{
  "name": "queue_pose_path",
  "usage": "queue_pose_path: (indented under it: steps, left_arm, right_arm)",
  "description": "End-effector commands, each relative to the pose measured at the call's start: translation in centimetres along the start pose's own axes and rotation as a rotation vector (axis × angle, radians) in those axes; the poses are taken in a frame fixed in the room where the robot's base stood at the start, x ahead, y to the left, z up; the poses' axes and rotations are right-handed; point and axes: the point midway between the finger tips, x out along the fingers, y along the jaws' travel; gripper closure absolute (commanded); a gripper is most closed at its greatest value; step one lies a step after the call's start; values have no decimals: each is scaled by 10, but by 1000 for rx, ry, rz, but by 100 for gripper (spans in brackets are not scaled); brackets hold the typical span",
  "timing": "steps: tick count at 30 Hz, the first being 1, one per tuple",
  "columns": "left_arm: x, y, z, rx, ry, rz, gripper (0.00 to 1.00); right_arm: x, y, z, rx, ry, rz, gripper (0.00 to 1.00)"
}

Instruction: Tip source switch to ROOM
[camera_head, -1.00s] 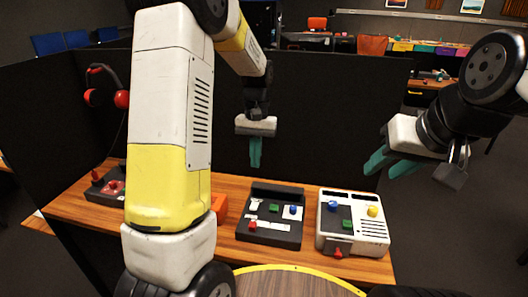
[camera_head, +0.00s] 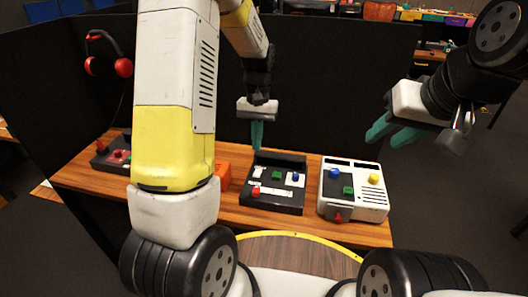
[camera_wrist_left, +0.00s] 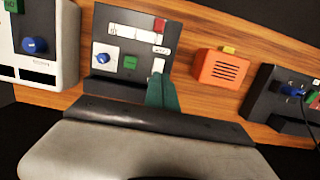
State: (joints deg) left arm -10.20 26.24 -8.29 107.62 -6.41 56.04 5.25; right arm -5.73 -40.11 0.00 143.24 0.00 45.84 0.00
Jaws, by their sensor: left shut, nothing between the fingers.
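A dark control panel (camera_head: 272,204) sits on the wooden counter. It carries a red control (camera_head: 256,190), a green button (camera_head: 277,175), a blue knob (camera_head: 295,177) and a small white switch (camera_head: 260,172). My left gripper (camera_head: 257,146) is shut and empty, its teal fingers pointing down at the panel's back left. In the left wrist view the fingertips (camera_wrist_left: 160,78) are beside or over the white switch (camera_wrist_left: 158,66); I cannot tell whether they touch. Labels are too small to read. My right gripper (camera_head: 392,134) is open and empty, right of and above the panels.
A white panel (camera_head: 352,205) with blue, green and yellow controls stands to the right. An orange box (camera_wrist_left: 221,70) is beside the dark panel. Another dark unit (camera_head: 112,155) and red headphones (camera_head: 104,66) are at left. A black partition (camera_head: 330,90) stands behind the counter.

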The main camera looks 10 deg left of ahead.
Motion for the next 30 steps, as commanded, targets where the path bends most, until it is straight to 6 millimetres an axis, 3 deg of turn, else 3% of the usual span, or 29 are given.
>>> queue_pose_path:
  steps: [6, 12, 18, 30]
  left_arm:
    - [49, 0, 1, 0, -5, 0, 100]
    - [81, 0, 1, 0, -3, 0, 100]
    - [93, 0, 0, 0, -1, 0, 100]
    - [97, 0, 1, 0, -1, 0, 100]
  right_arm:
    - [0, 0, 0, 0, 0, 0, 64]
    - [0, 0, 0, 0, 0, 0, 64]
    - [0, 0, 0, 0, 0, 0, 64]
    - [0, 0, 0, 0, 0, 0, 64]
